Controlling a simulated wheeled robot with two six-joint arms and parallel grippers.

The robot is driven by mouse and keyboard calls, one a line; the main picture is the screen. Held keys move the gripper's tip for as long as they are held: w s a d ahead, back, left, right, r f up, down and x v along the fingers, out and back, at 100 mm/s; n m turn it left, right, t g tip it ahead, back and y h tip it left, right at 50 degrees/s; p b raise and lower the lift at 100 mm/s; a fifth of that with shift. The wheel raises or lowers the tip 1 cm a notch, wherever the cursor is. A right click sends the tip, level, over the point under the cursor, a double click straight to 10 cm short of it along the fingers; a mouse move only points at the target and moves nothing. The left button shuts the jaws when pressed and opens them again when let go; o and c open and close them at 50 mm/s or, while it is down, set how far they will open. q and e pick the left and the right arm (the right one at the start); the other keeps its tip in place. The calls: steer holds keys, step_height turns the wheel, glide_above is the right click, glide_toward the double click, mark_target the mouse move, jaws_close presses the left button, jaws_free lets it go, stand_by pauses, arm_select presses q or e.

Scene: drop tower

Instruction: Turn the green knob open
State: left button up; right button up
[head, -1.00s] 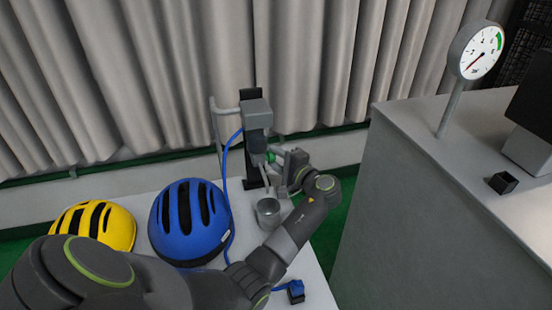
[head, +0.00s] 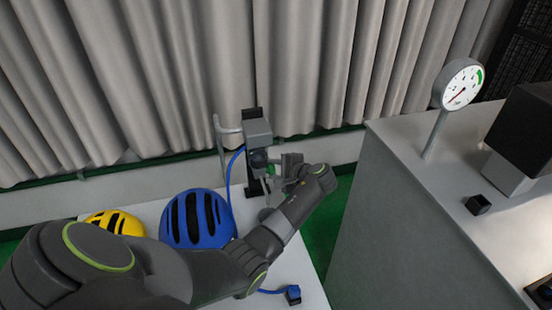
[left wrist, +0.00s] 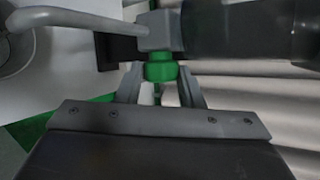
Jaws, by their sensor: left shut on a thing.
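The green knob (left wrist: 160,68) sits on a grey valve block (left wrist: 158,30) in the left wrist view. My left gripper (left wrist: 160,88) is shut on the knob, with one finger on each side of it. In the head view the left gripper (head: 275,172) is up against the grey apparatus (head: 257,132) at the back of the white table, and only a sliver of green shows there. The knob's turn angle cannot be told. My right gripper is not in view.
A blue helmet (head: 196,220) and a yellow helmet (head: 114,223) lie on the white table (head: 312,278). Grey curtains hang behind.

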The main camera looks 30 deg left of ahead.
arm_select(q)
steer(key=h+p, duration=0.1)
steer(key=p, duration=0.1)
steer(key=r+g+h+p, duration=0.1)
steer(key=p, duration=0.1)
steer(key=shift+a+m+g+p, duration=0.15)
steer(key=shift+m+g+p, duration=0.15)
steer(key=shift+m+p, duration=0.1)
steer(key=shift+w+g+h+p, duration=0.1)
steer(key=shift+g+h+p, duration=0.4)
steer(key=shift+h+p, duration=0.4)
steer(key=shift+f+m+g+h, duration=0.2)
steer(key=shift+m+g+h, duration=0.1)
steer(key=shift+h, duration=0.2)
steer(key=o, duration=1)
steer(key=v, duration=1.7)
steer(key=shift+r, duration=0.15)
